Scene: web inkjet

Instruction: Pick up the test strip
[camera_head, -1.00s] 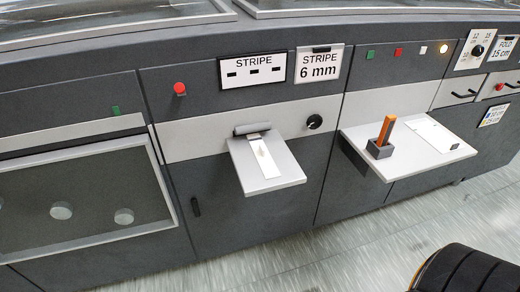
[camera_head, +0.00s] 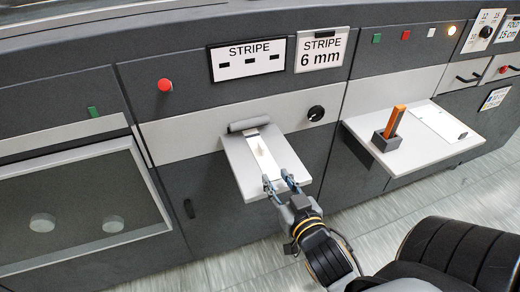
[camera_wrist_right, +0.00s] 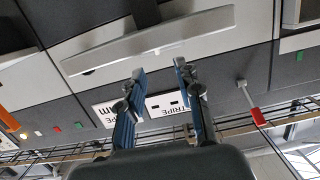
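The test strip (camera_head: 265,154), a narrow white strip, lies on a small grey shelf (camera_head: 239,159) below a dark grey roller or bar (camera_head: 249,124). Its near part lies just beyond my right gripper. My right gripper (camera_head: 277,178) is at the shelf's front edge, fingers apart and pointing toward the strip, with nothing between them. In the right wrist view the open fingers (camera_wrist_right: 159,68) point at the shelf edge (camera_wrist_right: 110,53); the strip cannot be made out clearly there. My left gripper is not in view.
To the right, a second shelf (camera_head: 439,150) carries an orange stick (camera_head: 394,121) in a dark holder (camera_head: 386,141) and a white sheet (camera_head: 438,122). A black knob (camera_head: 316,113) and a red button (camera_head: 165,85) are on the machine front. Floor shows in front.

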